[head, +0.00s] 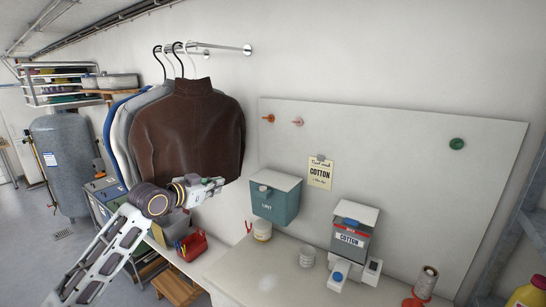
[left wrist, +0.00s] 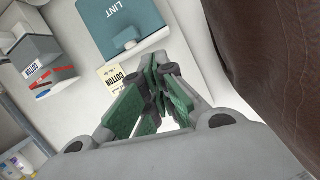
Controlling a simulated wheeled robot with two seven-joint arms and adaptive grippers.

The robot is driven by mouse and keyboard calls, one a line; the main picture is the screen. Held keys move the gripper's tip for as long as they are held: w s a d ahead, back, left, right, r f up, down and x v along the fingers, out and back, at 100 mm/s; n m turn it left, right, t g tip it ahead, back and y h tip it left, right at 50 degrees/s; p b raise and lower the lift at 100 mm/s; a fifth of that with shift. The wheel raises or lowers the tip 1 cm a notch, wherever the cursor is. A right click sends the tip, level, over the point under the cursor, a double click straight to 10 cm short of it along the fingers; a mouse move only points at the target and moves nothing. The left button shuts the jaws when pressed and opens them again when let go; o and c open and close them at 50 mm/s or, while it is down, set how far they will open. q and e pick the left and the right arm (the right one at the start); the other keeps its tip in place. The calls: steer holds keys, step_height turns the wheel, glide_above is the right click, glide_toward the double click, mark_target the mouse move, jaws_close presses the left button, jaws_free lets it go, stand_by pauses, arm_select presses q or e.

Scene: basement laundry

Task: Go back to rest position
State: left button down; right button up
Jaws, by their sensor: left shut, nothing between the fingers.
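My left gripper (head: 212,187) is raised in front of the hanging clothes, near the lower right part of a brown sweater (head: 190,130). In the left wrist view the left gripper (left wrist: 160,75) has its green-padded fingers together with nothing between them. The sweater (left wrist: 285,70) fills the right side of that view, beside the gripper. A teal lint box (head: 274,200) is on the wall to the right of the gripper, apart from it. My right gripper is in neither view.
A note (head: 320,173) hangs on the white board (head: 400,150). A red caddy (head: 191,246) sits below the left arm. A grey tank (head: 65,160) stands at far left.

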arm_select(q)
steer(key=s+d+f+n+g+y, duration=0.1)
steer(key=s+d+f+g, duration=0.1)
steer(key=s+f, duration=0.75)
steer(key=s+d+f+n+g+y, duration=0.15)
steer(key=s+f, duration=0.45)
steer(key=f, duration=0.7)
steer(key=s+a+f+n+g+y, duration=0.1)
steer(key=s+a+f+g+y, duration=0.2)
steer(key=s, duration=0.5)
steer(key=s+a+f+n+g, duration=0.1)
steer(key=s+a+f+n, duration=0.1)
steer(key=s+f, duration=0.45)
steer(key=s+a+f+n+g+y, duration=0.1)
steer(key=s+a+f+g+y, duration=0.15)
steer(key=s, duration=0.75)
steer(key=s+f, duration=0.3)
steer(key=f, duration=3.2)
steer(key=s+a+f+g, duration=0.1)
steer(key=s+a+f, duration=0.1)
steer(key=s+f, duration=0.7)
steer(key=s+a+f, duration=0.2)
steer(key=s+f, duration=0.7)
steer(key=s, duration=0.4)
steer(key=shift+f+g+h+b, duration=0.3)
steer(key=shift+f+g+b, duration=0.05)
steer(key=shift+g, duration=0.05)
